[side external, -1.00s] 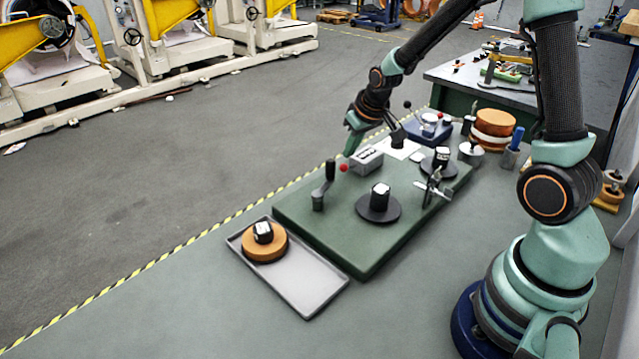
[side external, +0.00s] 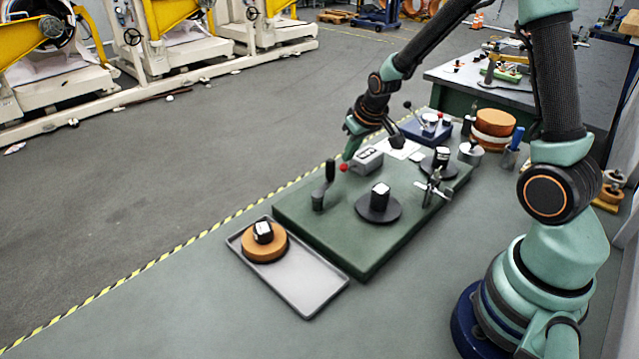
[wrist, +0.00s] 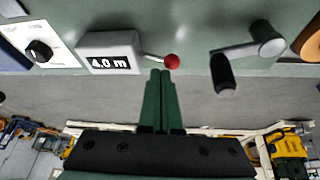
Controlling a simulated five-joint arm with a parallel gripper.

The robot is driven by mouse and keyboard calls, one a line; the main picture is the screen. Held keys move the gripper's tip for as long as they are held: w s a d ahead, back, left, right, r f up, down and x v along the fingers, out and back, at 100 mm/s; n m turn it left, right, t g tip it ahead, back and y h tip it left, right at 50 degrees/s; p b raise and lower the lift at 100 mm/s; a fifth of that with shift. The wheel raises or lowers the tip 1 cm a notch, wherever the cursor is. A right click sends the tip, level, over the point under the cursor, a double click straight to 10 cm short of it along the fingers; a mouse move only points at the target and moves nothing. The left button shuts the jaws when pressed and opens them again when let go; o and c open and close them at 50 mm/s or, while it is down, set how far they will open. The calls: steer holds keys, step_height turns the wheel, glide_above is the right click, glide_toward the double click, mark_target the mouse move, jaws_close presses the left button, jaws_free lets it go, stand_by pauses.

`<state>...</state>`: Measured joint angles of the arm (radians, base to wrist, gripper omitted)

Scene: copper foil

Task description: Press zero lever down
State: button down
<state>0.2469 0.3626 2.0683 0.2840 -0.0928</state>
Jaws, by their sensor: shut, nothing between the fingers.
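The zero lever is a short metal arm with a red ball knob (side external: 343,168), sticking out from the side of a grey counter box (side external: 368,160). In the wrist view the red ball (wrist: 172,61) stands at the right of the counter box (wrist: 112,53), whose display reads 4.0 m. My gripper (side external: 347,156) is shut and empty, with its tips just above the red ball in the side view. In the wrist view the shut fingers (wrist: 160,73) end just beside the ball. I cannot tell whether they touch it.
A crank with a black handle (side external: 330,171) stands on the green plate (side external: 350,240) near the lever. A black spool disc (side external: 378,208) and a metal clamp post (side external: 434,188) stand farther right. A grey tray (side external: 305,287) holds a copper-coloured roll (side external: 264,245).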

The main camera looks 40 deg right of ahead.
steer(key=shift+a+f, duration=0.2)
steer(key=shift+f, duration=0.35)
steer(key=shift+a+f, duration=0.2)
steer(key=shift+f, duration=0.3)
stand_by(1.3)
steer(key=shift+d+r, duration=0.3)
steer(key=shift+r, duration=0.45)
steer(key=shift+d+r, duration=0.3)
steer(key=shift+r, duration=0.45)
steer(key=r, duration=0.1)
steer(key=d+r, duration=0.1)
steer(key=r, duration=0.2)
steer(key=shift+d+r, duration=0.35)
steer(key=shift+d, duration=0.05)
